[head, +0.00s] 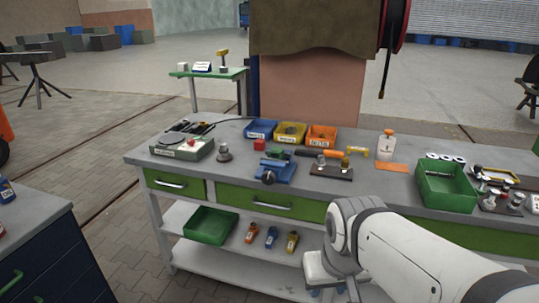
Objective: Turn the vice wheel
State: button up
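A blue vice (283,167) stands on the grey workbench near its front edge, left of the middle. Its dark round wheel (268,178) faces the front, towards me, and nothing touches it. My white arm comes in from the lower right, in front of the bench and its drawers.
Blue, yellow and orange bins (291,132) stand behind the vice. A small block with an orange-handled tool (332,172) is close on its right. A grey-green box (182,147) and a small grey knob (224,152) are left. A green crate (446,190) is further right.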

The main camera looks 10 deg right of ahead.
aim_at(268, 177)
jog(key=z, duration=0.1)
jog(key=i, duration=0.4)
jog(key=z, duration=0.4)
jog(key=k, duration=0.8)
jog(key=z, duration=0.15)
jog(key=i, duration=1.3)
jog(key=u, duration=0.05)
